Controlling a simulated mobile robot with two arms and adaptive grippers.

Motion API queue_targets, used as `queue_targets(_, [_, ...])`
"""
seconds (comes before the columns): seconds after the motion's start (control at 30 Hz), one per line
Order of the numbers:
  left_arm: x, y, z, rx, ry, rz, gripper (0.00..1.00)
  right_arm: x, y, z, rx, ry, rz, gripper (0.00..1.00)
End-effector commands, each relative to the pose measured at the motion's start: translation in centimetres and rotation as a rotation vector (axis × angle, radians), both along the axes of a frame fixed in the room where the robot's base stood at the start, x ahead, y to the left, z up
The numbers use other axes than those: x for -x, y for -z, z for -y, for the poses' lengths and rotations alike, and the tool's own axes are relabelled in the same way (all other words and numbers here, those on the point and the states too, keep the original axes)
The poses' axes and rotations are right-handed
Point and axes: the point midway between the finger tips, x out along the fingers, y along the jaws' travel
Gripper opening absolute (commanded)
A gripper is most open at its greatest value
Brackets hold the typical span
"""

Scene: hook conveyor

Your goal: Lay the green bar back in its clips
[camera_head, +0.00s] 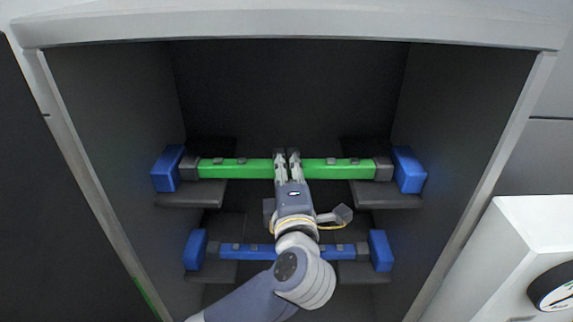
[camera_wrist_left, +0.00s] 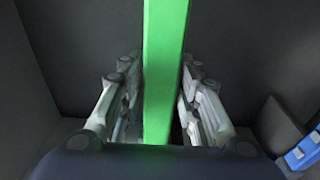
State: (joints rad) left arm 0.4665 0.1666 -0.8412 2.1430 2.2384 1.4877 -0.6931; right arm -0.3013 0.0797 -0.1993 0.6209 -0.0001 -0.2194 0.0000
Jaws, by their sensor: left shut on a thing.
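The green bar (camera_head: 240,168) lies level across the cabinet, with grey ends and a blue block at each end. Its ends are at the dark side ledges; whether it sits in the clips or just above them I cannot tell. My left gripper (camera_head: 287,158) is shut on the middle of the green bar, reaching in from below. In the left wrist view the green bar (camera_wrist_left: 165,70) runs between the two fingers. My right gripper is not in view.
A blue bar (camera_head: 245,251) with blue end blocks lies on lower ledges, partly behind my left arm. The cabinet's side walls (camera_head: 105,120) stand close on both sides. A white box with a round dial (camera_head: 553,287) is at the lower right.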

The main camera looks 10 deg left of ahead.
Motion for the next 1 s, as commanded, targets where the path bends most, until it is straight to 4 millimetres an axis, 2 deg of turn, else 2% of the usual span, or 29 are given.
queue_targets(0.17, [0.0, -0.2, 0.0, 0.001, 0.0, 0.004, 0.0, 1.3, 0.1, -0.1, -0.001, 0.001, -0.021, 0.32])
queue_targets(0.5, [0.0, 0.0, 0.0, 0.001, 0.0, 0.004, 0.0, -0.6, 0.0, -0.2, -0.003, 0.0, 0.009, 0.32])
queue_targets(0.77, [0.0, 0.4, 0.0, 0.002, 0.001, 0.005, 0.0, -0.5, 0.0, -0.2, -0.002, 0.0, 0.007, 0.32])
queue_targets(0.8, [0.0, 0.4, 0.0, 0.002, 0.001, 0.005, 0.35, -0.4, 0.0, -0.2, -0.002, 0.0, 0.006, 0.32])
queue_targets(0.9, [0.0, 0.4, 0.0, 0.001, 0.001, 0.003, 0.54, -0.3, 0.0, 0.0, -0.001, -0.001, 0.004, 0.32])
queue_targets(1.0, [0.0, 0.4, 0.0, 0.001, 0.001, 0.003, 0.54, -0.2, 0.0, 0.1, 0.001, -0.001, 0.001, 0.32])
